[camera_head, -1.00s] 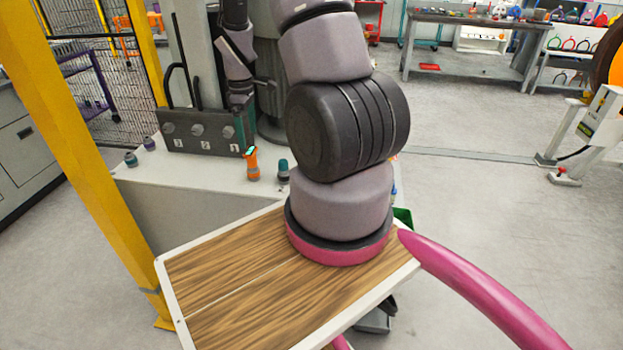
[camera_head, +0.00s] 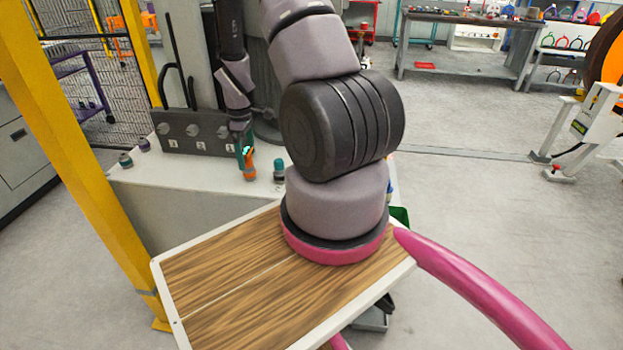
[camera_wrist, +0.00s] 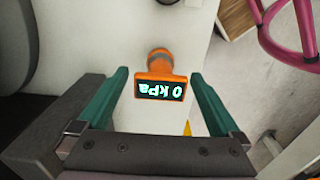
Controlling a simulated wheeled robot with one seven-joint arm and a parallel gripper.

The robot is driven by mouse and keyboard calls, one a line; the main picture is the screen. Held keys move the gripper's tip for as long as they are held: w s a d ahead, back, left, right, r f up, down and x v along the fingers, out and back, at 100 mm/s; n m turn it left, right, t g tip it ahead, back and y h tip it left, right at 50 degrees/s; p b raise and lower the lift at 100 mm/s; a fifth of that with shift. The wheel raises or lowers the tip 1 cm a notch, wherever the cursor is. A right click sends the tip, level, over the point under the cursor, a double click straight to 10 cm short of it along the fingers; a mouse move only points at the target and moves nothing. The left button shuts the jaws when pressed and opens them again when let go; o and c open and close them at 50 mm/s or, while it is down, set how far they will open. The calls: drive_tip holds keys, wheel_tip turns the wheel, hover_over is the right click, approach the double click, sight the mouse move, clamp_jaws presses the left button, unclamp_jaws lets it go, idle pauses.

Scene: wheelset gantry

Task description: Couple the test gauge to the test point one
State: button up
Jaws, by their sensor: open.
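The test gauge (camera_head: 249,168) is orange and stands on the pale bench top in front of the panel. In the wrist view the gauge (camera_wrist: 160,88) shows a lit "0 kPa" display, upside down. My gripper (camera_wrist: 160,74) is open, with one teal finger on each side of the gauge and a visible gap to both. In the head view my gripper (camera_head: 243,146) reaches down over the gauge and hides part of it. A dark panel (camera_head: 186,147) behind carries three grey round fittings with small number labels. The rightmost fitting (camera_head: 223,132) is close to my gripper.
A teal-topped dark fitting (camera_head: 279,171) stands to the right of the gauge. Two small capped fittings, one grey-teal (camera_head: 125,160) and one purple (camera_head: 144,145), sit at the bench's left end. A yellow post (camera_head: 85,140) rises at the left. Black hoses stand behind the panel.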

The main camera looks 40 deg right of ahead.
sight(246, 151)
drive_tip(key=shift+f, duration=0.6)
idle(0.7)
clamp_jaws()
drive_tip(key=shift+r, duration=3.05)
